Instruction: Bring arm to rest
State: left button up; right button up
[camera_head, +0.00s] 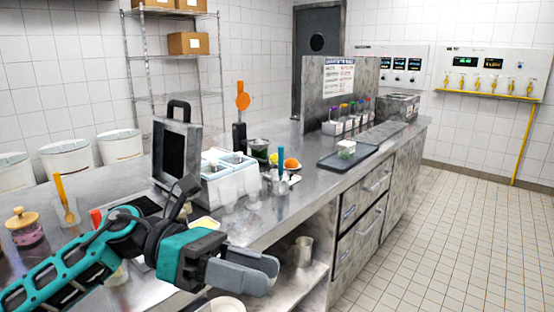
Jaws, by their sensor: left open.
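My left arm (85,258), teal and black, reaches in from the lower left in the head view. Its left gripper (269,274) has grey fingers pointing right and is open, with nothing seen between them. It shows in front of the counter's near edge and the open shelf below, and its height above the counter is hard to tell. The arm hides part of the near counter. My right gripper is not in view.
The steel counter (285,205) runs to the back right. On it stand a black-screened device (172,152), a white container (230,180), a dark tray (340,160) and a rack of capped bottles (345,125). A jar (25,230) stands at left. The tiled floor (440,235) at right is clear.

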pick_arm(q)
jog(key=w+a+f+n+t+y, duration=0.25)
jog(key=f+n+t, duration=0.35)
jog(key=n+t, duration=0.85)
jog(key=w+a+f+n+t+y, duration=0.25)
jog(key=f+n+t, duration=0.5)
jog(key=n, duration=1.35)
jog(key=s+a+f+n+g+y, duration=0.3)
jog(key=s+f+n, duration=0.3)
jog(key=f, duration=0.4)
jog(key=s+a+f+n+g+y, duration=0.3)
jog(key=s+a+f+n+y, duration=0.3)
jog(key=f, duration=0.5)
jog(key=shift+s+a+f+n+g+p, duration=0.2)
jog(key=shift+s+n+g+p, duration=0.35)
jog(key=shift+n, duration=0.7)
jog(key=shift+s, duration=0.1)
